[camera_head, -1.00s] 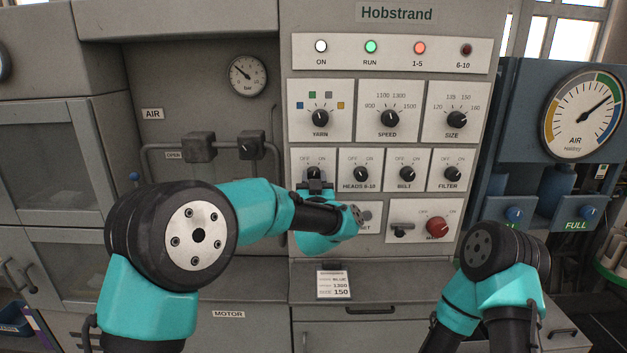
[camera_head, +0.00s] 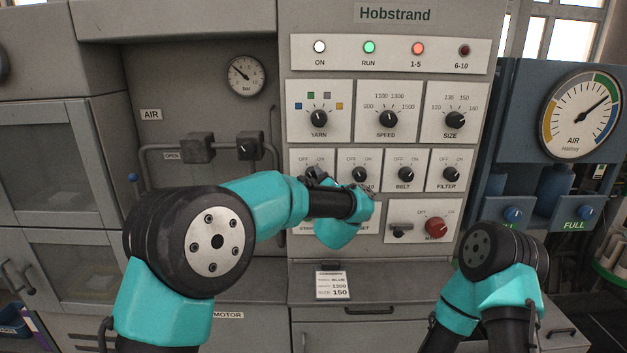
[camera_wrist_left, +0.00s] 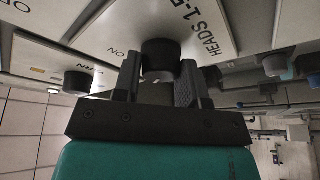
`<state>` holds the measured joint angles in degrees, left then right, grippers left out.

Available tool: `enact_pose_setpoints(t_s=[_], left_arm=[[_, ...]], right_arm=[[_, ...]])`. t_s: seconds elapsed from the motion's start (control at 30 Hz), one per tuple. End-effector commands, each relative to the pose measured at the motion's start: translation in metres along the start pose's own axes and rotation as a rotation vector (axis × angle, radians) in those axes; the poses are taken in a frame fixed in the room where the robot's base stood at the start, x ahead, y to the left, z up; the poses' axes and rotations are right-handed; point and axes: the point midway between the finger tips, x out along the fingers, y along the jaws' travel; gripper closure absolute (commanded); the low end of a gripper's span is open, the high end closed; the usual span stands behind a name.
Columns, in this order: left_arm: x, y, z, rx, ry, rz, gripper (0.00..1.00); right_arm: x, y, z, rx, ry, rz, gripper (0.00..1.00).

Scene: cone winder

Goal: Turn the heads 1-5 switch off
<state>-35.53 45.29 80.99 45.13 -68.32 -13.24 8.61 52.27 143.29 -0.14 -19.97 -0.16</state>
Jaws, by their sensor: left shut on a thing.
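The heads 1-5 switch (camera_wrist_left: 160,57) is a dark round knob on a pale plate, beside its HEADS 1-5 label in the left wrist view. My left gripper (camera_wrist_left: 160,82) is shut on this knob, one finger on each side. In the head view the left gripper (camera_head: 317,179) is at the left end of the lower switch row, and its wrist covers most of the knob, so I cannot read its pointer. The 1-5 lamp (camera_head: 418,48) glows red. My right gripper is out of view.
The belt knob (camera_head: 405,174) and filter knob (camera_head: 451,174) follow. The yarn knob (camera_head: 319,118) is just above. A red knob (camera_head: 437,226) is lower right.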

Motion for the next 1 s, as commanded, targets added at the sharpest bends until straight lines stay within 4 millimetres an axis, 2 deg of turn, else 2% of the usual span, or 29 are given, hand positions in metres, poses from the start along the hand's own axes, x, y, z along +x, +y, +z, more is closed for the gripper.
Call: enact_pose_setpoints(t_s=[0.47,0.5,0.7,0.77,1.0], left_arm=[[0.0002,-0.0005,0.0000,-0.019,-0.001,-0.009,0.85],[0.0002,-0.0005,-0.0001,-0.019,-0.001,-0.009,0.59],[0.0001,-0.0002,0.0000,-0.019,-0.001,-0.008,0.40],[0.0001,-0.0002,0.0000,-0.019,-0.001,-0.008,0.36],[-0.0008,0.0001,0.0000,-0.019,-0.002,-0.007,0.36]], right_arm=[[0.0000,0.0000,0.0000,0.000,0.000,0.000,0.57],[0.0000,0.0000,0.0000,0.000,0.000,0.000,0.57],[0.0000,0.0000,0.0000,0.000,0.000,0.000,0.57],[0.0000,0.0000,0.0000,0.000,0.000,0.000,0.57],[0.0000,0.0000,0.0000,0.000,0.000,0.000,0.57]])
